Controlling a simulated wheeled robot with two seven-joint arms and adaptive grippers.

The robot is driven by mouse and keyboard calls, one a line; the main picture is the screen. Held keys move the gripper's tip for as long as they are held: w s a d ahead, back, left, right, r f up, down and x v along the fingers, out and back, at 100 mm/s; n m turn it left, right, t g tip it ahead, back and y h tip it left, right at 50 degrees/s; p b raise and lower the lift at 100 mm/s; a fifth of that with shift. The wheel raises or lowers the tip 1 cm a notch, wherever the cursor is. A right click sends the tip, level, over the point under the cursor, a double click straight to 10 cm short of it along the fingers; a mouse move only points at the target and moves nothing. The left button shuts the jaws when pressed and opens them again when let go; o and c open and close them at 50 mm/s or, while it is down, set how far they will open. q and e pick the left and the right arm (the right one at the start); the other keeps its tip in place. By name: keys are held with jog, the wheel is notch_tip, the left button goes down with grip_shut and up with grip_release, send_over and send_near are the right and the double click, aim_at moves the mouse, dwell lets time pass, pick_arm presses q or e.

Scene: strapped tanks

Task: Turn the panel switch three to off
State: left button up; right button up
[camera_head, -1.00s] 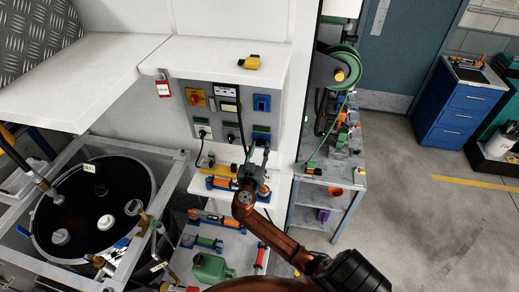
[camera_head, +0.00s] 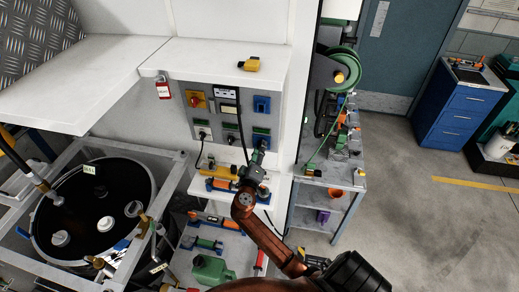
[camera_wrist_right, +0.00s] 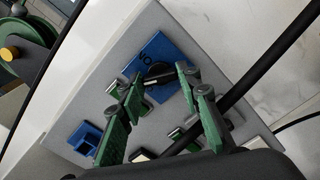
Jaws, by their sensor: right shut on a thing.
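The grey control panel (camera_head: 218,116) stands on the wall behind the bench, with two rows of switches. At its lower right is a blue switch plate, partly hidden by my gripper in the head view. In the right wrist view the blue switch plate (camera_wrist_right: 177,50) carries a black knob (camera_wrist_right: 158,71). My right gripper (camera_head: 259,147) is at this switch; its green fingers also show in the right wrist view (camera_wrist_right: 160,85), shut on the knob, one on each side. The labels are too small to tell the switch's number. My left gripper is not in view.
Another blue switch (camera_head: 262,103) sits above, and a red-and-yellow rotary switch (camera_head: 196,98) at upper left. A yellow object (camera_head: 249,64) lies on the top shelf. A hose reel (camera_head: 343,68) hangs right of the panel. Tools lie on shelves below.

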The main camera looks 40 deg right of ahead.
jog(key=n+p, duration=0.2)
jog(key=n, duration=0.4)
jog(key=shift+p, duration=0.3)
dwell(0.4)
jog(key=o, duration=1.2)
jog(key=shift+c, duration=0.2)
jog(key=v, duration=1.2)
jog(key=shift+a, duration=0.1)
